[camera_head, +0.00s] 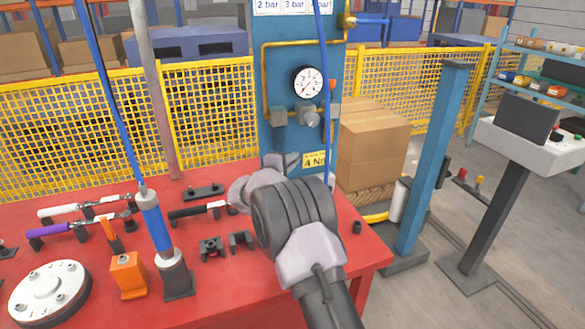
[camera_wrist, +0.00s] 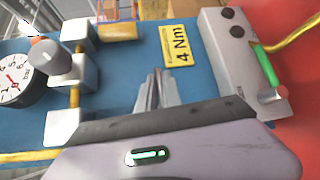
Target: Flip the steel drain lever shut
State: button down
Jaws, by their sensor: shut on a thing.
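My gripper (camera_wrist: 158,88) is shut in front of the blue panel, with its fingers close together. A thin grey strip between the fingers seems to be the steel drain lever; its edges are hard to tell from the fingers. In the head view, my gripper (camera_head: 281,162) is at the lower part of the panel (camera_head: 275,135), left of the yellow 4 Nm label. My wrist hides the area below it. The lever's pivot is not clear in either view.
The wrist view shows a grey block (camera_wrist: 222,48) with a green rod (camera_wrist: 267,66) right of my fingers. A pressure gauge (camera_head: 307,82) and yellow pipe sit above. Tools and fixtures crowd the red table (camera_head: 215,285). A blue post (camera_head: 431,150) and cartons (camera_head: 370,145) stand right.

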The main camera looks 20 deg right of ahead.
jog(key=c, duration=1.5)
grip_release()
jog(key=shift+c, duration=0.2)
jog(key=p+v, duration=0.4)
jog(key=v, duration=1.3)
jog(key=shift+s+p, duration=0.2)
jog(key=shift+p, duration=0.1)
jog(key=shift+a+r, duration=0.1)
jog(key=shift+r, duration=0.1)
